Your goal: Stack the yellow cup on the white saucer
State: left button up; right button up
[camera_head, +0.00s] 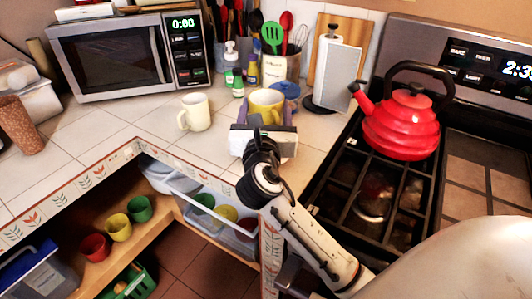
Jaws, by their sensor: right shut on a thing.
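The yellow cup (266,98) is on or just above the tiled counter, in front of the utensil holder. My right gripper (268,114) reaches it from the front, with a lavender-grey finger on each side, and is shut on it. The gripper body hides the lower part of the cup, so I cannot tell whether the cup touches the counter. I cannot make out the white saucer; the gripper may hide it. My left gripper is not in view.
A cream mug (195,112) stands left of the gripper. Behind are a microwave (120,55), bottles (233,75) and a utensil holder (278,66). A red kettle (402,125) sits on the stove at right. Several cups are on the shelf below. The left counter has free room.

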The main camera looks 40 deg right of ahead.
jog(key=shift+w+d+r+h, duration=0.15)
jog(key=shift+w+h, duration=0.15)
jog(key=shift+w, duration=0.1)
notch_tip(320, 180, down, 10)
jog(key=shift+r+b, duration=0.2)
jog(key=shift+b, duration=0.8)
jog(key=shift+f, duration=0.4)
jog(key=o, duration=1.2)
